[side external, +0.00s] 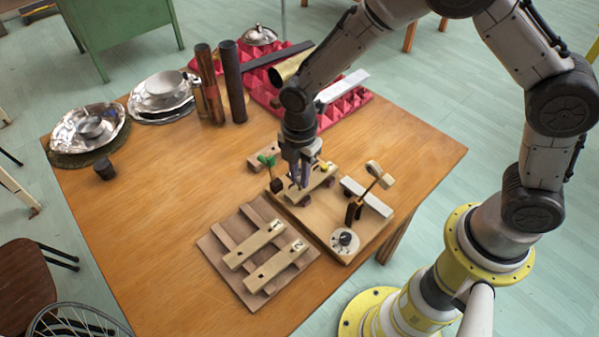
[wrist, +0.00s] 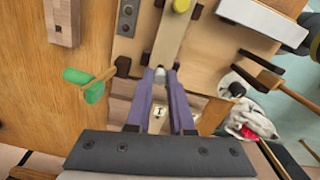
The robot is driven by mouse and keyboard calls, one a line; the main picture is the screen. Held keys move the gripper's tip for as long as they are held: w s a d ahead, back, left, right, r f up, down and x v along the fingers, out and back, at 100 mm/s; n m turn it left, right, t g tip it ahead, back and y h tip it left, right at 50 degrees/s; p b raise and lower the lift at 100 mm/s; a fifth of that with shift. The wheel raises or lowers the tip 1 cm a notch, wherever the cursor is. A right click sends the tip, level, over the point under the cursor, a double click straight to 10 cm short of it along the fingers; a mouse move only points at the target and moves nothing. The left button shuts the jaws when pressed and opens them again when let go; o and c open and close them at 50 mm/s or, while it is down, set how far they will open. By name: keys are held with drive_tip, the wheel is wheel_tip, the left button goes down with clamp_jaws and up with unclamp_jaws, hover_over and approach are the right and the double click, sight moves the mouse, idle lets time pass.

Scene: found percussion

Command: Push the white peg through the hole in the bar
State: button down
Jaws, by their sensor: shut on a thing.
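The wooden bar (wrist: 172,32) lies on the raised board; in the side view the bar (side external: 318,182) is partly behind my gripper. My gripper (wrist: 160,76) has its purple fingers closed together at the near end of the bar. A small pale tip, which looks like the white peg (wrist: 159,75), shows between the fingertips. In the side view my gripper (side external: 296,183) points down over the board, and I cannot make out the peg there. The hole is hidden, so I cannot tell whether the peg is in it. A yellow knob (wrist: 181,5) sits farther along the bar.
On the board (side external: 350,257) are a pale metal bar (side external: 367,197), a wooden mallet (side external: 375,172) and a dial (side external: 344,240). A slatted rack (side external: 236,278) holds two numbered bars. Tubes and metal lids stand at the back.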

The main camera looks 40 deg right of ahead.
drive_tip(key=shift+f, duration=1.05)
idle(0.5)
drive_tip(key=c, duration=0.7)
unclamp_jaws()
